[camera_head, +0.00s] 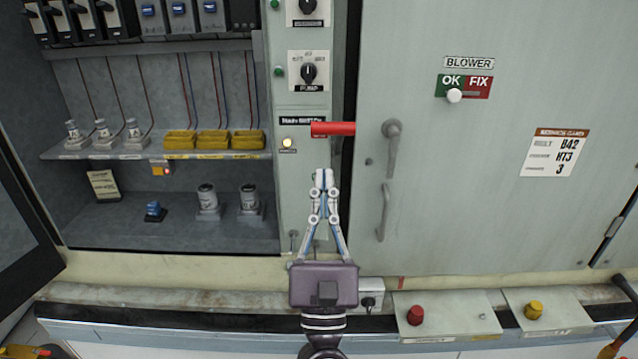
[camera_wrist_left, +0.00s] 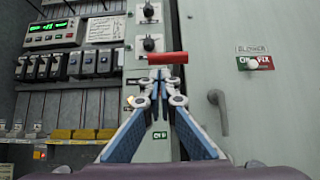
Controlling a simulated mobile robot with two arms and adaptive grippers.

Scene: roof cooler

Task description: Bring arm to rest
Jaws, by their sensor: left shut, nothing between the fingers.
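My left gripper (camera_head: 324,180) points up in front of the cabinet in the head view, just below a red handle (camera_head: 333,129). Its fingers are together with nothing between them. My right gripper is in neither view.
A grey door (camera_head: 480,190) with a lever handle (camera_head: 391,145) and BLOWER slider (camera_head: 454,96) stands at right. Left is an open compartment with yellow trays (camera_head: 213,140) on a shelf. Below, a ledge carries a red button (camera_head: 415,315) and a yellow button (camera_head: 534,310).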

